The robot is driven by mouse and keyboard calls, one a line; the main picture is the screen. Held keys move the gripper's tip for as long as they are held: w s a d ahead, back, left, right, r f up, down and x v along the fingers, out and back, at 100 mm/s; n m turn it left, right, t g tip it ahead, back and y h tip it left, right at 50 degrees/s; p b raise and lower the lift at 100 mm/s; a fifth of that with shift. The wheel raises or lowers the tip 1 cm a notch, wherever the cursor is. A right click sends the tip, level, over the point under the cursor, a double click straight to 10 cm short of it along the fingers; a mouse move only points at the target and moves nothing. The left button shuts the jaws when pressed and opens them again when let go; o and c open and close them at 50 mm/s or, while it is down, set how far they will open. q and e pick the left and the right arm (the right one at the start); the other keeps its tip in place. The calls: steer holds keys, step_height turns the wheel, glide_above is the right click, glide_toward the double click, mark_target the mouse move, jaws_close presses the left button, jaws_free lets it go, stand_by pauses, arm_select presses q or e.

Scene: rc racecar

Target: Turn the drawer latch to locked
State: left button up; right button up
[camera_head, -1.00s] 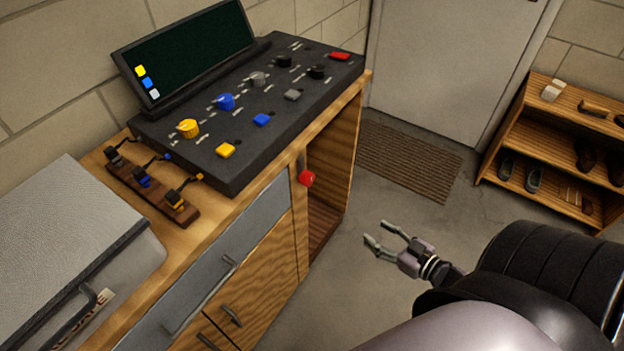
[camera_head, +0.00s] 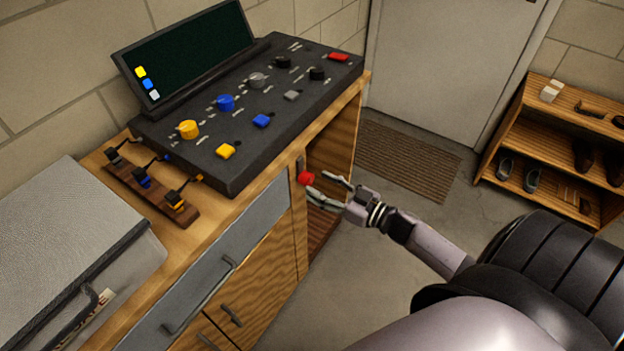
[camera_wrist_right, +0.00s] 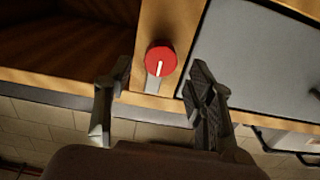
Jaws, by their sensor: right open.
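The drawer latch is a red round knob (camera_head: 306,178) on the wooden post just right of the grey drawer front (camera_head: 238,252). In the right wrist view the red knob (camera_wrist_right: 161,61) has a white line, roughly upright in that picture, and a grey plate below it. My right gripper (camera_head: 316,186) is open at the knob. In the wrist view its fingers (camera_wrist_right: 160,100) stand on either side of the knob, with gaps between; I cannot see contact. My left gripper is not in view.
The wooden bench has an open compartment (camera_head: 329,165) right of the latch post. A control panel (camera_head: 245,115) with coloured knobs, a small rack (camera_head: 150,195) and a grey case (camera_head: 60,235) stand on top. The floor (camera_head: 385,260) in front is clear.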

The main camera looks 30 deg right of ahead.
mark_target(310, 181)
steer(key=shift+x, duration=1.75)
steer(key=shift+c, duration=0.6)
steer(key=c, duration=1)
steer(key=shift+c, duration=0.2)
